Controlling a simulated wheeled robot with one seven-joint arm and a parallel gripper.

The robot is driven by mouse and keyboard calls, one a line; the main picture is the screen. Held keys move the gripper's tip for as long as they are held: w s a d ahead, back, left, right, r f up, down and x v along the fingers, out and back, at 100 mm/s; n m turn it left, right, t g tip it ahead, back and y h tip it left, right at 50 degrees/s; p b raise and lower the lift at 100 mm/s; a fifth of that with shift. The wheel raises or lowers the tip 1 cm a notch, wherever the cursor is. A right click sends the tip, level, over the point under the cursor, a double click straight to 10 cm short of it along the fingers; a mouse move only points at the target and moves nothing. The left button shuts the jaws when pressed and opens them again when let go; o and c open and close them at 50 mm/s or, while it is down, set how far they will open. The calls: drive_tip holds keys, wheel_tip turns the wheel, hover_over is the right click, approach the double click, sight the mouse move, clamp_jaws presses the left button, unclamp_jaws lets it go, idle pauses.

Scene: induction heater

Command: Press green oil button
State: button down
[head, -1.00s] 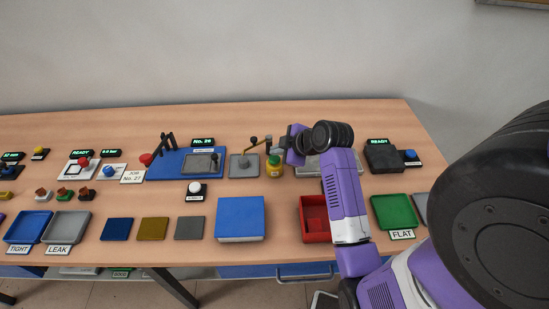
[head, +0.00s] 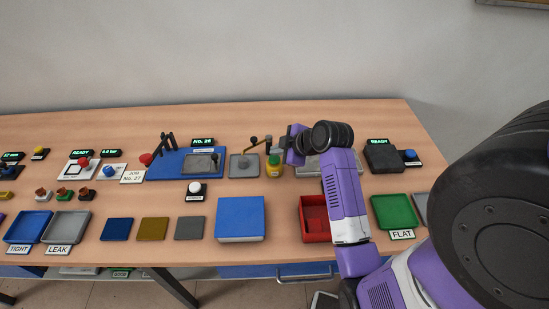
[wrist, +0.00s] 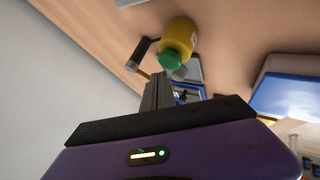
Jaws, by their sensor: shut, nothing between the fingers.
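The green oil button (head: 274,160) is the round green top of a small yellow bottle (head: 275,171) standing near the back middle of the table. In the wrist view the green top (wrist: 170,59) and the yellow bottle (wrist: 181,37) show just beyond my fingertips. My gripper (wrist: 160,85) is shut and empty, its fingers pointing toward the green top. In the wrist view the tips look very close to the green top; I cannot tell whether they touch it. In the head view my gripper (head: 285,143) is beside and slightly above the bottle, partly hidden by my wrist.
A grey plate with a brass lever (head: 255,143) stands just left of the bottle. A blue fixture (head: 160,172) is further left, and a blue block (head: 240,219) lies in front. A red tray (head: 306,230) is near my forearm. A grey tray (head: 350,170) sits behind it.

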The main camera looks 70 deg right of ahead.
sight(276, 160)
drive_tip(key=shift+f, duration=0.2)
drive_tip(key=shift+f, duration=0.25)
drive_tip(key=shift+f+b, duration=0.4)
drive_tip(key=shift+f, duration=0.1)
idle(0.6)
idle(0.4)
drive_tip(key=shift+r+p, duration=0.95)
drive_tip(key=shift+p, duration=0.05)
wheel_tip(276, 160, up, 5)
drive_tip(key=p, duration=0.4)
drive_tip(key=shift+p, duration=0.35)
drive_tip(key=shift+a, duration=0.1)
idle(1.9)
